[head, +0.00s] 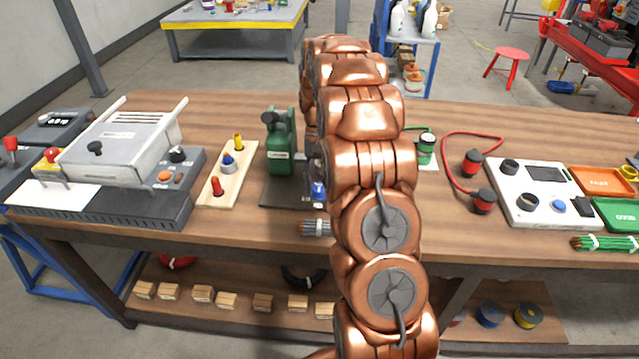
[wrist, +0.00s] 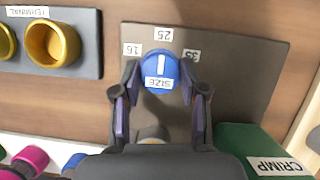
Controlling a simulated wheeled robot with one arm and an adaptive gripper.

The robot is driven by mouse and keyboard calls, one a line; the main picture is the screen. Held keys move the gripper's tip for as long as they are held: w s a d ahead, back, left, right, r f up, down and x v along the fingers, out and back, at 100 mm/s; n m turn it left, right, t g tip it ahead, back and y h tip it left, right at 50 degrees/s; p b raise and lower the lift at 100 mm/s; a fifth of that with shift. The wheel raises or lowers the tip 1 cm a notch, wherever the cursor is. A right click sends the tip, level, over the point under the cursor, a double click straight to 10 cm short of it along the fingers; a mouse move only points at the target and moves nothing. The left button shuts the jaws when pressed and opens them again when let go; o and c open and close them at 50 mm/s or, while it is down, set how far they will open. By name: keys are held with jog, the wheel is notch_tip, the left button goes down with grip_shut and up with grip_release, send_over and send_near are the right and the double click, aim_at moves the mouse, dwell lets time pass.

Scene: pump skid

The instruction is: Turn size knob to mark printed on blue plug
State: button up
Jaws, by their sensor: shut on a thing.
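The blue size knob (wrist: 160,75), with a white SIZE label and a white pointer line, sits on a dark plate in the wrist view. Its pointer points up toward the 25 tag (wrist: 163,34). The 16 tag (wrist: 132,49) is to the left and the 35 tag (wrist: 192,55) to the right. My gripper (wrist: 161,82) is shut on the knob, one finger on each side. The knob also shows partly beside my arm in the head view (head: 318,190). A blue plug-like piece (head: 228,161) stands on a wooden board; no mark on it is readable.
The green crimp tool (head: 280,145) stands close by the knob and shows in the wrist view (wrist: 262,150). A TERMINAL holder with yellow rings (wrist: 52,45) is on the other side. My arm hides the bench middle. A white tester (head: 545,190) stands at right.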

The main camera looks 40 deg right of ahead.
jog(key=o, duration=1.1)
jog(key=shift+r, duration=0.1)
jog(key=v, duration=0.7)
jog(key=shift+w, duration=0.15)
jog(key=shift+d+r, duration=0.1)
